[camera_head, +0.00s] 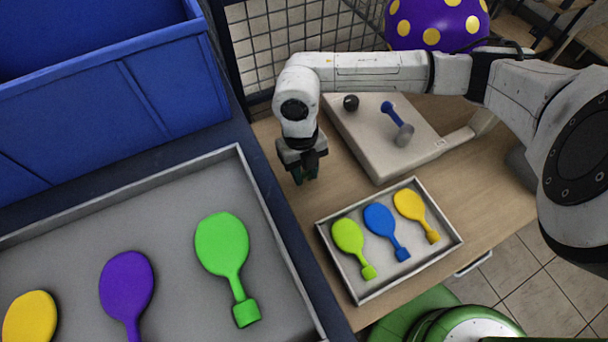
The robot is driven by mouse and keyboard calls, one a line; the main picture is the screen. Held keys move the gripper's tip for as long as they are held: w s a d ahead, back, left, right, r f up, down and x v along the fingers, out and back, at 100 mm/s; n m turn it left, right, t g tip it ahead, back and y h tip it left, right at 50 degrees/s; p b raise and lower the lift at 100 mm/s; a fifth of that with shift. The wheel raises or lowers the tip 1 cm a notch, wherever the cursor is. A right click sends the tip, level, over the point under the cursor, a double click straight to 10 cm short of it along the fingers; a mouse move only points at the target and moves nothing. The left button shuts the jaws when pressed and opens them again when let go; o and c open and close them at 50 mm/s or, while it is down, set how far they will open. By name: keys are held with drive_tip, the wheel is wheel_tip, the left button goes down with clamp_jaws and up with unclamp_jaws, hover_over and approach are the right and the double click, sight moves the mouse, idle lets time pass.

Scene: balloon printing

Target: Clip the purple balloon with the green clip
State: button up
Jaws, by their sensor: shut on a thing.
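A flat purple balloon shape (126,285) with a narrow neck lies in the large grey tray at the lower left, its lower end cut off by the picture edge. A large round purple thing with yellow dots (455,18) shows at the top right, cut off by the top edge. My gripper (306,178) points down above the wooden table, left of the white device. It is shut on a small dark green thing (299,175), mostly hidden by the fingers. I cannot tell for sure that this is the green clip.
The large tray (262,205) also holds yellow and green balloon shapes. A small tray (409,274) holds lime, blue and yellow ones. The white device (365,145) bears a black knob and a blue-handled part. A blue bin (150,95) stands at upper left, beside a wire mesh.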

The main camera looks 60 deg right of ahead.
sight(304, 173)
wheel_tip(304, 173, up, 10)
drive_tip(key=p, duration=0.6)
idle(1.2)
